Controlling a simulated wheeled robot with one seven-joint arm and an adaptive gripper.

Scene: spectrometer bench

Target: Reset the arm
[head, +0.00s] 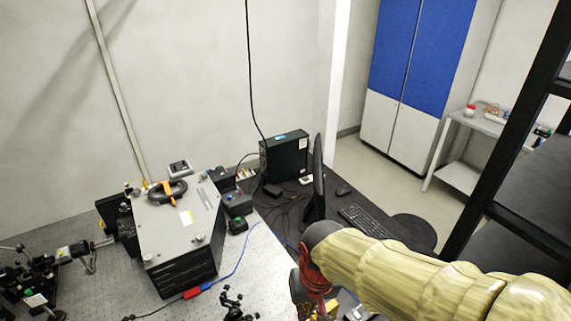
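My arm (400,266), in a pale yellow cover, reaches in from the lower right corner of the head view. It bends at a dark joint near the lower middle, where a red part (315,281) hangs down toward the bottom edge. The rest of the arm runs out of the picture there. My gripper's fingers do not show, so what they hold is hidden.
A grey spectrometer box (181,228) stands on the perforated optical bench (262,262), with optics at left. Behind the arm are a monitor (318,180), black computer (284,157) and keyboard (365,221). A black frame (508,140) rises at right. A blue-and-white cabinet (420,50) stands behind.

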